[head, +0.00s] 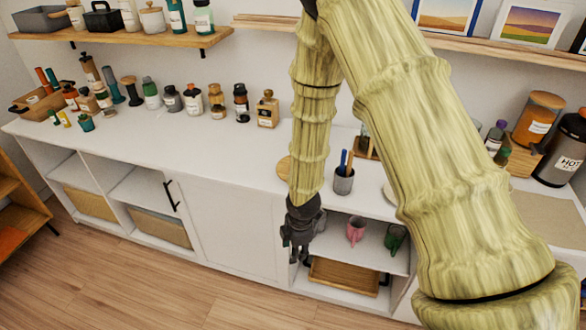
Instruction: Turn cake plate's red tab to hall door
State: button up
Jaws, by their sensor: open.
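My gripper (299,256) hangs pointing down in front of the white cabinet, below the counter top and left of the open shelf with mugs. It is open and I see nothing between its fingers. I cannot make out a cake plate with a red tab. A round wooden disc (284,168) lies on the counter, partly hidden behind my arm; I cannot tell what it is. A pale round edge (389,191) shows beside my upper arm, mostly covered. No hall door is in view.
The white counter (220,145) is bare at its front left. Several bottles and jars (217,101) stand along its back. A grey cup with utensils (343,180) stands near the front edge. Below are a pink mug (356,230), a green mug (395,238) and a wooden tray (343,277).

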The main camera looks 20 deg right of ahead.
jog(key=w+d+r+n+t+h+p, duration=0.1)
jog(key=w+d+r+n+h, duration=0.1)
jog(key=w+r+n, duration=0.55)
jog(key=w+d+r+n+t+h+p, duration=0.1)
jog(key=w+r+n+t+p, duration=0.15)
jog(key=w+r, duration=0.9)
jog(key=shift+g, duration=0.45)
jog(key=shift+w+d+f+p, duration=0.1)
jog(key=shift+d+f, duration=0.3)
jog(key=shift+f, duration=0.9)
jog(key=shift+w+d+f+p, duration=0.1)
jog(key=shift+d+f, duration=0.35)
jog(key=shift+f, duration=0.8)
jog(key=shift+d+f+p, duration=0.1)
jog(key=shift+d+f, duration=0.3)
jog(key=shift+f, duration=0.9)
grip_shut()
